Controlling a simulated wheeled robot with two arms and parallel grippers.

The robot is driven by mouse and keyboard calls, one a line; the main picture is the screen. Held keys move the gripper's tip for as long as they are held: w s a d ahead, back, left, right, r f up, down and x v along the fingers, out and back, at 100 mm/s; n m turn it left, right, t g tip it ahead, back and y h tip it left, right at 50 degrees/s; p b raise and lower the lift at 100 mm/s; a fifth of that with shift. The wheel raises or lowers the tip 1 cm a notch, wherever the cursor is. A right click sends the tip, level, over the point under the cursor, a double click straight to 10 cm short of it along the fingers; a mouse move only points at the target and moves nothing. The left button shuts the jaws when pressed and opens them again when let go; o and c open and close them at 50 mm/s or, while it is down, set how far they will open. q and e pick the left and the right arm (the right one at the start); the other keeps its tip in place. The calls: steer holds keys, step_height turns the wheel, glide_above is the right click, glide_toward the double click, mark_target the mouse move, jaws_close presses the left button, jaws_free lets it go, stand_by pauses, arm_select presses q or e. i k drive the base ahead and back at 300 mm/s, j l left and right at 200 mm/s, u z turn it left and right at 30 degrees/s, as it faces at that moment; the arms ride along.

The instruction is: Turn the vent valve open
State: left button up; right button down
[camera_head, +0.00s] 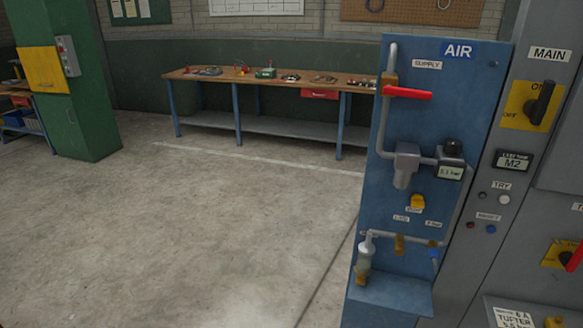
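A blue panel (475,85) marked AIR stands at the right. A small yellow valve handle (417,201) sits at its middle, below the pipework; the label (413,210) under it is small and looks like VENT, but is hard to read. Whether this valve is open or shut I cannot tell. Above it a red supply handle (407,93) lies roughly level under the SUPPLY label. A small display (450,172) beside the regulator reads about 5.1 bar. Neither of my grippers is in view.
A grey cabinet with a MAIN switch (540,102) adjoins the panel at the right. A ledge (395,295) juts from the panel's foot. A workbench (270,80) stands at the back wall, a green column (95,130) at left. The concrete floor (200,230) is clear.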

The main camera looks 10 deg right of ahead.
mark_target(417, 200)
steer(key=k+z, duration=0.1)
steer(key=z, duration=0.25)
steer(key=k+z, duration=0.1)
steer(key=z, duration=0.25)
steer(key=l+z, duration=0.15)
steer(key=z, duration=0.2)
steer(key=k, duration=0.05)
